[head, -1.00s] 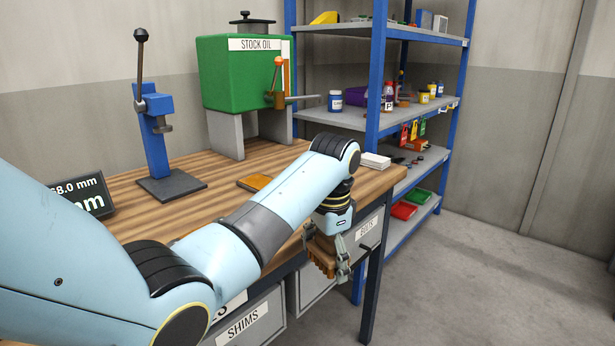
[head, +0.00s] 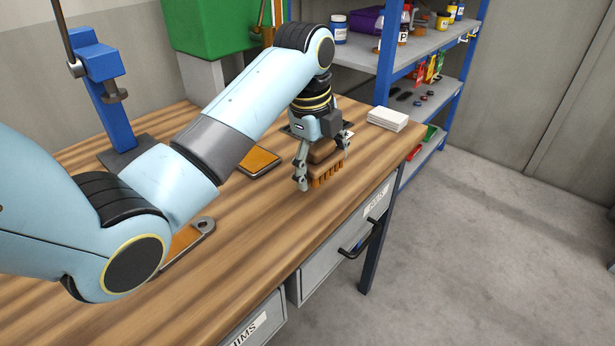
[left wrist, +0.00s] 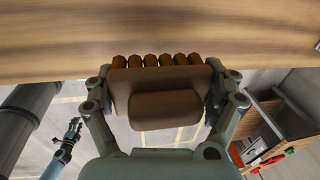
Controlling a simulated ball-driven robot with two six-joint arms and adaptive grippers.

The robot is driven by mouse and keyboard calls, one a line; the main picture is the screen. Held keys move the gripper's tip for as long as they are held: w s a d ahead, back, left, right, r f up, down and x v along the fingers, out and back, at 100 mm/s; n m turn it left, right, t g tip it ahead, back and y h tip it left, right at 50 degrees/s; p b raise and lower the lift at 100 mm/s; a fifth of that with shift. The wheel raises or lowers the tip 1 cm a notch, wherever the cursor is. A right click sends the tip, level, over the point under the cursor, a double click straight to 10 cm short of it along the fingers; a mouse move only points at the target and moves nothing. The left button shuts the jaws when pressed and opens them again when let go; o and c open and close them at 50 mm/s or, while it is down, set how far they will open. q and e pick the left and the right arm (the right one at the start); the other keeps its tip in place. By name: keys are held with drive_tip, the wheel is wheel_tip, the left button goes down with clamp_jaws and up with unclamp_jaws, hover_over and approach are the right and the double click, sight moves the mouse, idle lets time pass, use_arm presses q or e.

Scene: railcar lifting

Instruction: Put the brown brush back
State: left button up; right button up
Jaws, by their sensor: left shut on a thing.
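My left gripper (head: 322,165) is shut on the brown brush (head: 326,166), with its fingers on two opposite sides. The brush has a wooden block with a smaller raised grip and a row of thick orange-brown bristles. In the head view the bristles point down over the front right part of the workbench (head: 270,225); I cannot tell whether they touch it. In the left wrist view the brush (left wrist: 164,85) sits between both fingers, its bristles against the bench edge. A light blue gripper-like part (left wrist: 72,138), probably my right gripper, shows small in the left wrist view.
An orange-brown pad (head: 260,161) lies behind the arm. White cards (head: 388,118) are stacked at the bench's right end. A blue press (head: 105,85) stands at the left. Drawer handles (head: 361,240) stick out in front. A blue-framed shelf (head: 388,60) stands beyond.

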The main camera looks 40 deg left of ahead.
sight(309, 194)
use_arm(q)
drive_tip(key=shift+s+a+f, duration=0.2)
drive_tip(key=shift+a+f, duration=0.7)
drive_tip(key=shift+a, duration=0.3)
wheel_tip(309, 194, down, 3)
drive_tip(key=shift+f, duration=0.55)
drive_tip(key=shift+s+f, duration=0.2)
drive_tip(key=shift+f, duration=0.15)
drive_tip(key=o, duration=1.2)
drive_tip(key=shift+f, duration=0.1)
drive_tip(key=shift+o, duration=0.7)
drive_tip(key=shift+f, duration=0.1)
use_arm(e)
drive_tip(key=shift+w+a+r, duration=0.1)
drive_tip(key=shift+w+a, duration=0.1)
drive_tip(key=shift+a, duration=0.2)
drive_tip(key=shift+w+a+r, duration=0.1)
drive_tip(key=shift+w+a, duration=0.05)
drive_tip(key=shift+a, duration=0.25)
drive_tip(key=shift+a, duration=0.15)
